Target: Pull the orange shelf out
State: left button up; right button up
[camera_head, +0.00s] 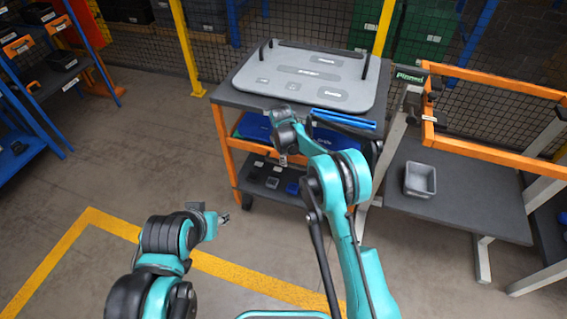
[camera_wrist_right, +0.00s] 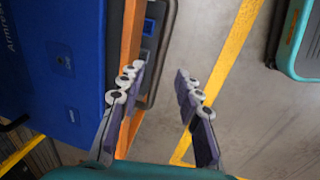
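The orange shelf front (camera_head: 250,147) is a bar across the dark cart in the middle of the head view, below its top. A blue tray (camera_head: 254,126) lies behind it; its blue surface (camera_wrist_right: 60,60) fills the left of the right wrist view. My right gripper (camera_head: 283,158) is at this bar, partly hidden by its own wrist. In the right wrist view the gripper (camera_wrist_right: 160,95) is open; its left finger overlaps the orange bar (camera_wrist_right: 131,40), and contact cannot be told. The space between the fingers looks empty. My left gripper (camera_head: 223,217) is low over the floor, away from the cart; its fingers are too small to judge.
A grey panel (camera_head: 300,75) lies on the cart top. A lower shelf (camera_head: 262,172) holds small boxes. To the right, a dark table (camera_head: 460,190) carries a grey bin (camera_head: 420,180) and an orange frame (camera_head: 490,150). Open floor lies in front, with yellow lines (camera_head: 240,272).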

jog(key=f, duration=0.2)
jog(key=w+f+b, duration=0.1)
jog(key=f, duration=0.1)
jog(key=shift+d+f, duration=0.15)
jog(key=shift+f, duration=0.2)
grip_shut()
